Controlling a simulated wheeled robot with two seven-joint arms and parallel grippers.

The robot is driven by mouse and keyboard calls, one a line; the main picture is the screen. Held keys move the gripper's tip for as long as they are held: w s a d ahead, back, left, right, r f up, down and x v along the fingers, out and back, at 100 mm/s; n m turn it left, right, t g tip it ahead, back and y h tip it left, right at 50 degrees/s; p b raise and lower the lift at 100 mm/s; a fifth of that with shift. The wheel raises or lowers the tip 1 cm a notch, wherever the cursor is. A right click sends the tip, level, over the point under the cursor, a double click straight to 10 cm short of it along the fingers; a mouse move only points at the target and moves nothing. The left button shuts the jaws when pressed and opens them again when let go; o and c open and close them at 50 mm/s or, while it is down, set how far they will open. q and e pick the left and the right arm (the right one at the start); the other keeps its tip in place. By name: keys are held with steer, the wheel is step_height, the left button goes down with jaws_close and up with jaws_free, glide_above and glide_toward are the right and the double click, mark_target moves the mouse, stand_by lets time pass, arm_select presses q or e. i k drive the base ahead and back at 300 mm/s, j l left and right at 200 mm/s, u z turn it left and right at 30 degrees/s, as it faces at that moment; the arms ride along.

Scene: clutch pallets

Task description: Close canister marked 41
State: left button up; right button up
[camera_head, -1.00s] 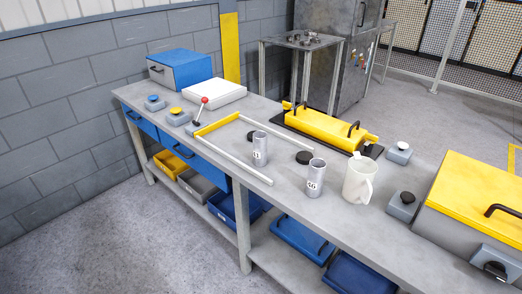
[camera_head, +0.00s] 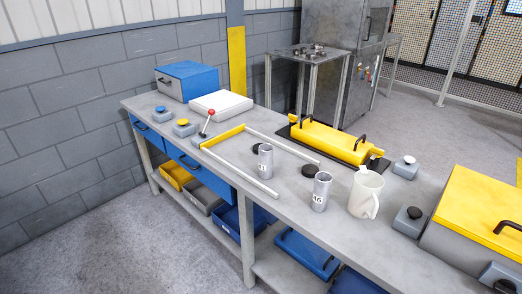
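Two grey metal canisters with number labels stand upright on the workbench (camera_head: 340,222). The left canister (camera_head: 265,158) is near the white rails; its label is too small to read surely. The right canister (camera_head: 321,190) has a label that looks like 46. Both look open at the top. One black round lid (camera_head: 256,148) lies behind the left canister, partly hidden by it. Another black lid (camera_head: 310,171) lies flat between the canisters, a little behind. Neither of my grippers shows in the view.
A white jug (camera_head: 366,194) stands right of the right canister. Behind are a yellow press-like unit (camera_head: 330,140) and button boxes (camera_head: 405,167). A yellow-lidded box (camera_head: 485,210) fills the right end. A red-knobbed lever (camera_head: 208,118) and blue box (camera_head: 187,80) are at left.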

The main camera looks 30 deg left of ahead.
mark_target(266, 162)
steer(key=i+j, duration=0.8)
steer(key=j, duration=0.15)
